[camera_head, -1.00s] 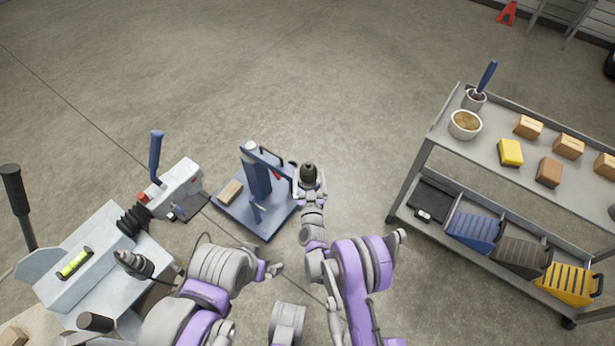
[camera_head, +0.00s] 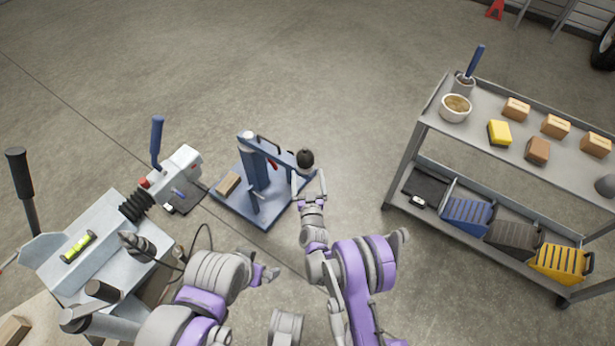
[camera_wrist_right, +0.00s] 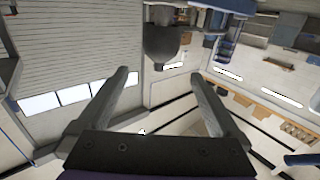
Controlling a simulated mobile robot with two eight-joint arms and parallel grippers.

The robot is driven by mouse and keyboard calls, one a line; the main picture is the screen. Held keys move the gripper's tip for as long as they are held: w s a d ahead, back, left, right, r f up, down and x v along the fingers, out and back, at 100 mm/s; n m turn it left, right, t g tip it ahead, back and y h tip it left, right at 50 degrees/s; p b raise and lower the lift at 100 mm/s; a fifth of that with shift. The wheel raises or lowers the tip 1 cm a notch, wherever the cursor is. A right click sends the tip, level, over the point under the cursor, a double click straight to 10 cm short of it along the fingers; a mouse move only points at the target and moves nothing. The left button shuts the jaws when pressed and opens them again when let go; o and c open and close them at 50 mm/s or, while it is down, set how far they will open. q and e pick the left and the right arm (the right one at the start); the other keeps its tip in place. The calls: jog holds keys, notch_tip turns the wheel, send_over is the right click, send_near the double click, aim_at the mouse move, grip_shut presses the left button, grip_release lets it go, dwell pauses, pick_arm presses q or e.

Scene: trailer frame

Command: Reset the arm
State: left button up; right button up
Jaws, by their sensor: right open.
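My right gripper (camera_head: 309,178) is open and empty, just in front of the round black knob (camera_head: 305,158) at the end of a blue lever arm on a blue stand (camera_head: 257,170). In the right wrist view, the two fingers (camera_wrist_right: 162,82) are spread wide with nothing between them. The dark knob (camera_wrist_right: 162,42) shows beyond the fingertips, apart from them. My left gripper (camera_head: 266,274) is low in the head view, left of my right arm, over the floor. Its fingers are too small to judge.
A grey trailer coupling (camera_head: 100,235) with a blue-handled lever (camera_head: 156,143) stands at the left. A shelf cart (camera_head: 425,125) with boxes, a bowl and several bins stands at the right. Open concrete floor lies behind the stand.

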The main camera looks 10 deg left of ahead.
jog(key=s+d+r+g+h, duration=0.1)
jog(key=s+d+r+g, duration=0.2)
jog(key=d+r, duration=0.55)
jog(key=s+d+r+g+h, duration=0.1)
jog(key=s+d+r+g, duration=0.2)
jog(key=d+r, duration=0.6)
jog(key=s+d+m+g+h, duration=0.15)
jog(key=s+d, duration=0.35)
jog(key=s, duration=0.6)
jog(key=s+d+m+g+h, duration=0.1)
jog(key=s+d+g, duration=0.3)
jog(key=s, duration=0.6)
jog(key=s+d+m+g+h, duration=0.1)
jog(key=s+d, duration=0.6)
jog(key=s, duration=0.4)
pick_arm(q)
notch_tip(320, 180, up, 26)
jog(key=w+t+p, duration=0.1)
jog(key=p, duration=2.2)
pick_arm(e)
notch_tip(320, 180, up, 27)
jog(key=w, duration=0.1)
jog(key=shift+a+t, duration=0.15)
jog(key=shift+t, duration=0.3)
